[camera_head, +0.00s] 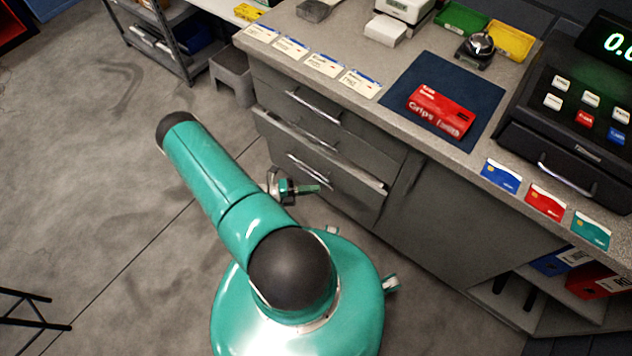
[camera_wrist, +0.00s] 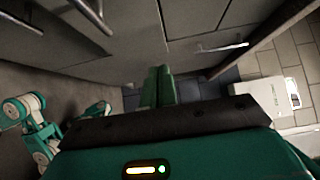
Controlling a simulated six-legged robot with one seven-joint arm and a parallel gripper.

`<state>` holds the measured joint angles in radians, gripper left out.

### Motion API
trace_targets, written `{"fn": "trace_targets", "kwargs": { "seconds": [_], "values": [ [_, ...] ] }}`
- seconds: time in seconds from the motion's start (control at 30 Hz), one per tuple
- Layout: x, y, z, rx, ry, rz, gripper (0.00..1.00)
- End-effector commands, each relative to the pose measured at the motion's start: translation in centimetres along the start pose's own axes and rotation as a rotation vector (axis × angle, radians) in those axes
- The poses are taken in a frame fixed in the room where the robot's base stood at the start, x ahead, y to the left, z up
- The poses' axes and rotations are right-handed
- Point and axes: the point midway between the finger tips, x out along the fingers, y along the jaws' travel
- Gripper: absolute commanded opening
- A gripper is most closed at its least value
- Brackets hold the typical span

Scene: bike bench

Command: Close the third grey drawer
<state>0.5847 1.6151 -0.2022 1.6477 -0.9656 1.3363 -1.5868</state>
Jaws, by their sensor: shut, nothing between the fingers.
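The grey cabinet has a column of drawers with silver handles. The third grey drawer (camera_head: 345,187) stands out a little from the cabinet; its upper edge projects past the drawer above. Its handle (camera_head: 312,174) is on the protruding front. The top drawer (camera_head: 335,122) looks flush. My gripper (camera_head: 309,189) is in front of the third drawer, near and below its handle; I cannot tell whether it touches. In the wrist view its green fingers (camera_wrist: 158,86) are together and empty, with grey fronts and handles beyond them.
The countertop (camera_head: 400,125) overhangs the drawers and carries a blue mat (camera_head: 410,75), a red box (camera_head: 441,111) and a cash register (camera_head: 570,125). A grey step stool (camera_head: 232,75) stands by the cabinet's left end. The floor (camera_head: 90,170) at left is mostly clear.

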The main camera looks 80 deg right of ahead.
Motion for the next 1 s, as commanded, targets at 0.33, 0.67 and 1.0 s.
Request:
{"fn": "trace_targets", "kwargs": {
  "seconds": [0.33, 0.67, 1.0],
  "values": [
    [7.0, 0.0, -0.1, -0.002, 0.004, -0.001, 0.0],
    [10.4, 0.0, 2.9, 0.002, 0.003, 0.002, 0.0],
    [10.6, 0.0, 3.2, 0.001, 0.001, 0.001, 0.0]
  ]
}}
